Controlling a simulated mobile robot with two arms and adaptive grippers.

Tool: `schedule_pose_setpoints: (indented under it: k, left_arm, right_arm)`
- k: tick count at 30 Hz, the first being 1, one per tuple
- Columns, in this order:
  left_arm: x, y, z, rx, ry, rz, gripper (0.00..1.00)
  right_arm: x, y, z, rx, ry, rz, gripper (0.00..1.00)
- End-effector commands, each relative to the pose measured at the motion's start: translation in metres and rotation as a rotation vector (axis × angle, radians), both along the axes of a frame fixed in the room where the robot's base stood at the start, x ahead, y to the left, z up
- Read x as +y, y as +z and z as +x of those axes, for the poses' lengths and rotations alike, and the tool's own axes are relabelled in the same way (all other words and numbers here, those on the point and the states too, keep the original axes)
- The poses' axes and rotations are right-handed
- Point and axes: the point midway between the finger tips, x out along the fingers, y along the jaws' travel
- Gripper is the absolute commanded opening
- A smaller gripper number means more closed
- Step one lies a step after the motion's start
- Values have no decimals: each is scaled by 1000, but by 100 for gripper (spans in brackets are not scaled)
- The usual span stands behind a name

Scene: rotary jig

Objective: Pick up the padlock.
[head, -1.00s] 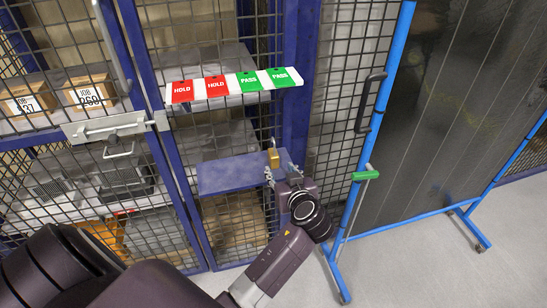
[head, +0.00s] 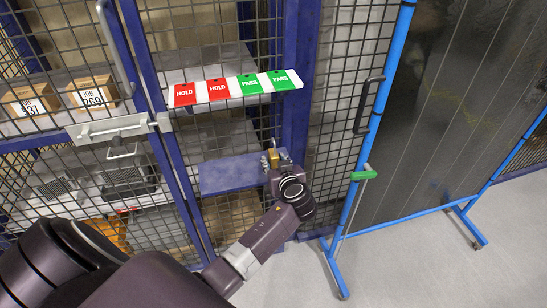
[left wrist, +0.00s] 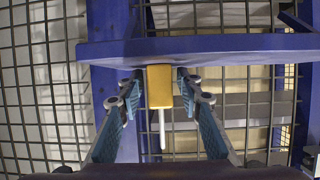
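The brass padlock (head: 274,154) is upright at the right end of the blue shelf (head: 230,174) on the cage front. In the left wrist view the padlock (left wrist: 160,88) appears as a yellow body with a pale shackle pointing down the picture. My left gripper (head: 275,160) is at the padlock, with a finger on each side of it. In the left wrist view my left gripper (left wrist: 159,88) is open, and narrow gaps show between both fingertips and the padlock body. The head view partly hides the padlock's lower part behind the gripper. My right gripper is not in view.
A strip of red HOLD and green PASS tags (head: 235,87) runs above the shelf. Mesh cage doors with a latch (head: 120,128) stand to the left. A blue-framed dark screen (head: 440,120) stands to the right, with a green-handled tool (head: 364,174) at its near edge.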

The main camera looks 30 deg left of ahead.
Motion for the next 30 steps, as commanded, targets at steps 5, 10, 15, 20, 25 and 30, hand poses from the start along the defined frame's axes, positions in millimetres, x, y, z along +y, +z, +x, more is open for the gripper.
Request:
schedule_pose_setpoints:
  k: [5,10,15,20,25,30]
  left_arm:
    - [0,0,0,0,0,0,11]
    - [0,0,0,0,0,0,0]
    - [0,1,0,-1,0,1,0]
    - [0,6,0,-4,0,-1,0]
    - [-1,32,1,-10,0,-2,0]
    - [-1,67,1,-9,1,-2,0]
  right_arm:
    - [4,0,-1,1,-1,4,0]
    - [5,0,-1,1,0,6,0]
    - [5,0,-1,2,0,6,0]
    - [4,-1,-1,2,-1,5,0]
    - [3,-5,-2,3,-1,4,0]
    - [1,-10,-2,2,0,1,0]
